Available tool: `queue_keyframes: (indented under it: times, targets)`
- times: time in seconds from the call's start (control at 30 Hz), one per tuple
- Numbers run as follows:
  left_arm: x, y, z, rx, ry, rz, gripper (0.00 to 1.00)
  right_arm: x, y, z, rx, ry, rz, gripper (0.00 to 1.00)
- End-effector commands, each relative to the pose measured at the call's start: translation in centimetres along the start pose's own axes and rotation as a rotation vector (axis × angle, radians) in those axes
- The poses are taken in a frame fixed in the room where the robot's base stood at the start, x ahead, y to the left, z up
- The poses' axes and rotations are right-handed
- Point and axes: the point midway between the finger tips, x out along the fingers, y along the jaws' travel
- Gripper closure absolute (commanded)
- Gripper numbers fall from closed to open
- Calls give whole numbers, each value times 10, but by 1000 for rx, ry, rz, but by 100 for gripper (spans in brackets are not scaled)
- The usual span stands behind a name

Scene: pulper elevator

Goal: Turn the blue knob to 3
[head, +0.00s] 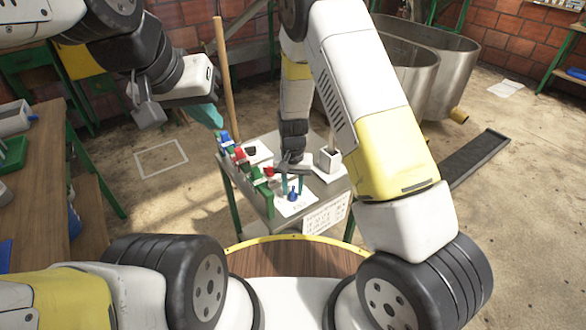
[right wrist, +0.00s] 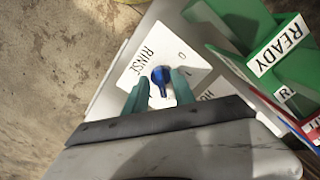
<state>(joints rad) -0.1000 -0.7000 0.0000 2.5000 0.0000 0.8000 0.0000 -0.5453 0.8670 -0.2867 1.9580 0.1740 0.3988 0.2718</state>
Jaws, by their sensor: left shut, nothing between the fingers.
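The blue knob (head: 292,196) sits on a white plate (head: 302,206) near the front of a small metal table. In the right wrist view the blue knob (right wrist: 161,76) is on a white plate (right wrist: 196,62) marked RINSE, with a 0 and other marks partly hidden. My right gripper (head: 291,186) is over the knob. In the right wrist view its teal fingers (right wrist: 158,92) are apart, one on each side of the knob; I cannot tell whether they touch it. My left gripper (head: 208,118) is shut and empty, raised left of the table.
Green holders (head: 262,193), one labelled READY (right wrist: 280,45), stand close beside the knob plate. A red part (head: 268,171) and a white box (head: 330,160) are further back on the table. A wooden pole (head: 224,75) rises behind. A wooden bench (head: 38,175) is at left.

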Motion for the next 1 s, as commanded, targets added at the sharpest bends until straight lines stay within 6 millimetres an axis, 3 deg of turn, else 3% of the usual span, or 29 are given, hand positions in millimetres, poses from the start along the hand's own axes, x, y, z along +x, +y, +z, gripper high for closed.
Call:
queue_keyframes:
  times: [0.4,1.0]
  targets:
    - [0,0,0,0,0,0,100,-65,0,0,0,1,-1,69]
    - [0,0,0,0,0,0,100,-76,1,0,1,2,-6,69]
